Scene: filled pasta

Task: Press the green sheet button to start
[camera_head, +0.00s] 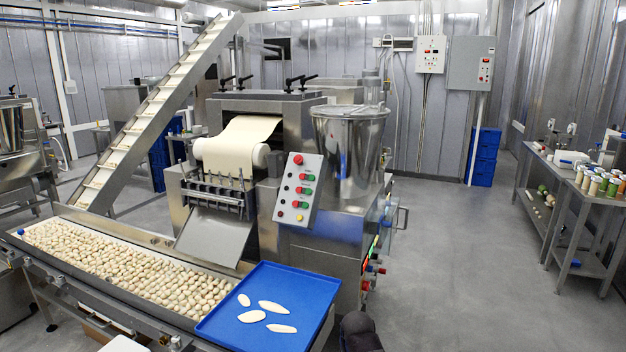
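A tilted grey control panel (297,190) with red, green, dark and yellow buttons stands on the front of the pasta machine (262,105). Green buttons show on its right side, one of them the lower green button (305,205). Labels are too small to read, so I cannot tell which is the sheet button. A pale dough sheet (245,135) runs over a roller left of the panel. More small coloured buttons, some green, show on the machine's right side lower down. No gripper fingers are visible, so I cannot place my gripper relative to the panel.
A blue tray (233,301) with several flat dough pieces lies in front of the machine. A conveyor (60,225) full of filled pasta runs left. A steel hopper (350,140) stands behind the panel. Floor (460,260) is clear to the right, up to steel tables (587,205).

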